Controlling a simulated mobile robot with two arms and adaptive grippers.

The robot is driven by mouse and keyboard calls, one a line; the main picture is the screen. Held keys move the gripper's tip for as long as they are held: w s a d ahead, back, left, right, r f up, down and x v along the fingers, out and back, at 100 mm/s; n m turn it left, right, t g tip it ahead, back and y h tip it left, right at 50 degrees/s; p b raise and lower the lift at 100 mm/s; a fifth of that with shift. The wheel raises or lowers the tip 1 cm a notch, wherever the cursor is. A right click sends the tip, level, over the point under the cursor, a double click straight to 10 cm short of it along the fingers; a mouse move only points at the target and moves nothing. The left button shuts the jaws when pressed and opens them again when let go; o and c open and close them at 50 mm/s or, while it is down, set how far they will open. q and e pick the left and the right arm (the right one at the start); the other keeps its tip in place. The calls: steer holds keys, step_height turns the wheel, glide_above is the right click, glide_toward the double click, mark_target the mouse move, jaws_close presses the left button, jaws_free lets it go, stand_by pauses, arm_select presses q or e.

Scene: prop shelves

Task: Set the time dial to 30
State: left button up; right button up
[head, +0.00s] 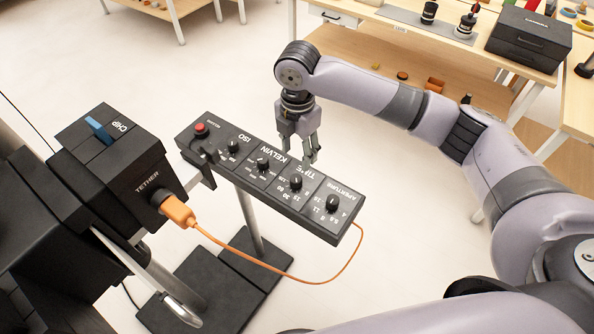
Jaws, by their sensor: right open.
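The dark control panel (262,202) stands on a post and reads upside down from here, with dials for ISO, Kelvin, time and aperture. The time dial (295,182) is a small black knob, third from the left, with 15, 30 and 60 printed beside it; its pointer setting is too small to tell. My right gripper (309,160) points down, open and empty, over the panel's far edge, just behind and above the time dial. It appears apart from the knob. My left gripper is not in view.
The Kelvin dial (263,164) and the aperture dial (332,203) flank the time dial closely. An orange cable (310,281) loops from the panel's right end to a black tether box (140,182) at left. Wooden tables stand behind.

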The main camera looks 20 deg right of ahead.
mark_target(297, 177)
step_height(297, 177, down, 7)
steer(key=shift+w+f+p, duration=0.1)
steer(key=shift+w+p, duration=0.05)
steer(key=shift+p, duration=0.4)
steer(key=shift+f, duration=1.4)
steer(key=c, duration=0.5)
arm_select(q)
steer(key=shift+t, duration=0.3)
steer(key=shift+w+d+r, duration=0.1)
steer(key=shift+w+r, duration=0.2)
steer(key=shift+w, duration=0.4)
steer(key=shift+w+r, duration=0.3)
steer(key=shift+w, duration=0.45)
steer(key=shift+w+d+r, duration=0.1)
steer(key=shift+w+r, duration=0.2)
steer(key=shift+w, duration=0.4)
arm_select(e)
jaws_close()
